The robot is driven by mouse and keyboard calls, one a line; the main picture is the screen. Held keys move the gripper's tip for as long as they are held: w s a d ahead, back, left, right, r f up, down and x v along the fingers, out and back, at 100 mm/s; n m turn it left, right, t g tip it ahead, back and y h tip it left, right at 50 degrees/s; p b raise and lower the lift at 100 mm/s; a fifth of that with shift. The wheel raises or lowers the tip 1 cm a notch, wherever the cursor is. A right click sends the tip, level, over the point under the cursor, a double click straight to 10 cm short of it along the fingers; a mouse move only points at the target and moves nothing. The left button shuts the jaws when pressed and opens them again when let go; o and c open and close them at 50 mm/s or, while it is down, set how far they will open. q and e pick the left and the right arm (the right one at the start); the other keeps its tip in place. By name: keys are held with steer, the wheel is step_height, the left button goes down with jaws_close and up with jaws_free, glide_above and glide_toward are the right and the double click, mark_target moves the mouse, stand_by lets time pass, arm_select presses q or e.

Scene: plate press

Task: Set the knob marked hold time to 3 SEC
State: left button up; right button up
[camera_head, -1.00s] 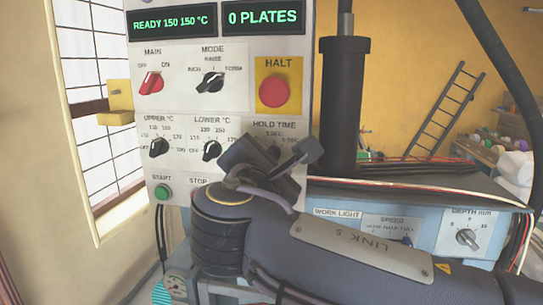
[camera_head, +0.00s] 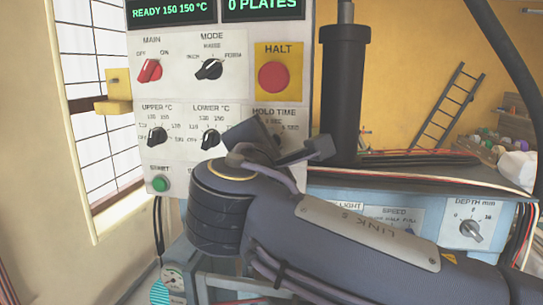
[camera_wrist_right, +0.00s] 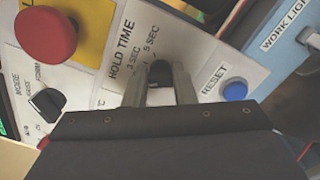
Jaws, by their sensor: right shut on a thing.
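The hold time knob (camera_wrist_right: 161,72) is a small dark knob on the white panel, below its HOLD TIME label in the head view (camera_head: 274,113). The wrist view shows the marks 3 SEC and 5 SEC beside it. My right gripper (camera_wrist_right: 161,78) is shut on the knob, one finger on each side. Which mark the knob points to cannot be told, as the fingers cover much of it. In the head view my right gripper and wrist hide the knob. My left gripper is not in view.
The red HALT button (camera_head: 274,76) sits just above the hold time dial. A blue RESET button (camera_wrist_right: 235,90) is close beside my fingers. The lower temperature knob (camera_head: 210,138) is left of my gripper. A dark vertical cylinder (camera_head: 343,90) stands right of the panel.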

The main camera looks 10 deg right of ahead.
steer(key=shift+f+m+b, duration=0.2)
steer(key=shift+m+b, duration=1.85)
steer(key=shift+m, duration=0.75)
steer(key=o, duration=1)
steer(key=shift+r, duration=0.1)
steer(key=b+v, duration=0.1)
steer(key=v, duration=0.6)
steer(key=shift+s+a+b, duration=0.15)
steer(key=shift+s+b, duration=0.2)
steer(key=shift+s, duration=0.05)
